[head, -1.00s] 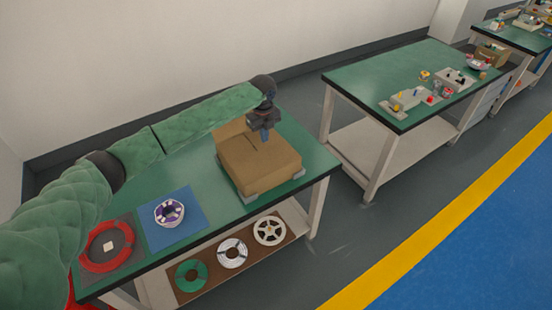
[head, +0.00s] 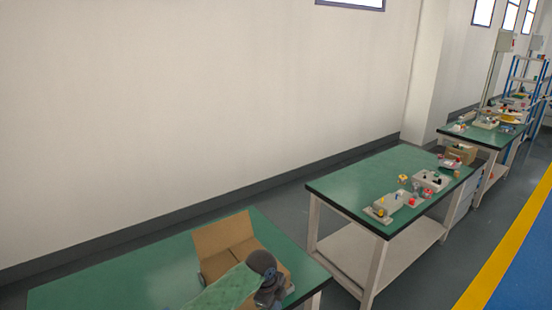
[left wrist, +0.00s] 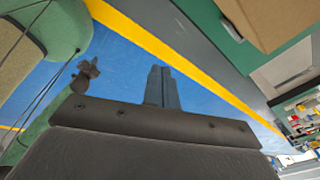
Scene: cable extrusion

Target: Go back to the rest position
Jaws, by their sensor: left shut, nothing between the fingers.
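My left arm's wrist shows at the bottom of the head view, in front of the cardboard box (head: 222,240). Its fingertips are not clear there. In the left wrist view my left gripper (left wrist: 162,72) has its two fingers together with nothing between them, over the blue floor. A dark gripper on a green-sleeved arm, which appears to be my right gripper (left wrist: 88,68), shows at the left of that view. It is too small to tell whether it is open. The box stands on the green table (head: 110,270) with a flap raised, and is at the top right in the left wrist view (left wrist: 275,18).
A second green table (head: 345,185) with several small parts stands to the right, with a floor gap between the tables. More tables and a shelf lie farther back. A white wall runs behind. A yellow line (head: 510,240) marks the floor at right.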

